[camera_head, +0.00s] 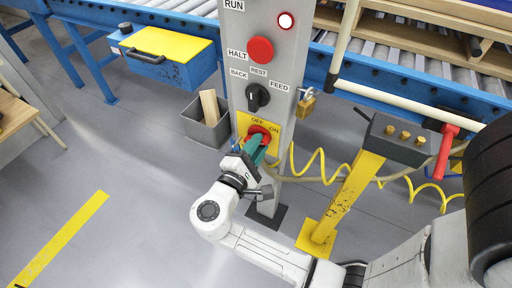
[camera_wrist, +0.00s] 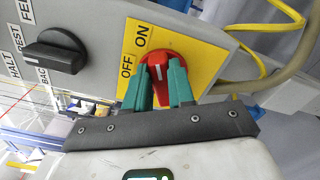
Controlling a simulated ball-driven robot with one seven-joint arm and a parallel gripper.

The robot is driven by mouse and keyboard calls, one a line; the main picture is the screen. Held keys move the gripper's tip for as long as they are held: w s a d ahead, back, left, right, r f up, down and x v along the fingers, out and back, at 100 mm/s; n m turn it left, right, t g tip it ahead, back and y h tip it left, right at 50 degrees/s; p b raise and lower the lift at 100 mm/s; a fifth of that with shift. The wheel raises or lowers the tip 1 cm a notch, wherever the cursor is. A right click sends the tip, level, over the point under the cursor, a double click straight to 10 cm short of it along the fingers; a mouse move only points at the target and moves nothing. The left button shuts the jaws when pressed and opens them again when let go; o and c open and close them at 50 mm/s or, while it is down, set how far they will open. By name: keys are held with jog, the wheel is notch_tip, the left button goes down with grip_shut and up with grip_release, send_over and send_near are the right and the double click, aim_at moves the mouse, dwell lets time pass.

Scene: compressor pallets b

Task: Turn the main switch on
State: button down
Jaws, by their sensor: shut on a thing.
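The main switch is a red knob (camera_head: 259,130) on a yellow plate (camera_head: 243,122) marked OFF and ON, low on the grey post. It also shows in the wrist view as a red knob (camera_wrist: 157,70) with a white line. That line stands nearly upright in the picture, nearer the ON side than the OFF side. My gripper (camera_head: 257,142) is shut on the knob. Its green fingers (camera_wrist: 159,88) sit on either side of the knob in the wrist view.
Above the switch on the post are a black selector (camera_head: 257,97), a red button (camera_head: 260,50) and a lit lamp (camera_head: 286,20). A padlock (camera_head: 306,105) hangs at the right. A yellow stand (camera_head: 345,195) and coiled yellow hose (camera_head: 318,168) are close by on the right.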

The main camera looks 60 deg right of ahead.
jog(key=shift+f+m+b, duration=0.2)
jog(key=shift+m+b, duration=0.1)
jog(key=shift+m, duration=0.4)
jog(key=c, duration=1)
grip_release()
jog(key=shift+o, duration=0.2)
jog(key=shift+a, duration=0.1)
jog(key=a, duration=1)
jog(key=shift+s+a, duration=0.25)
jog(key=shift+a, duration=0.1)
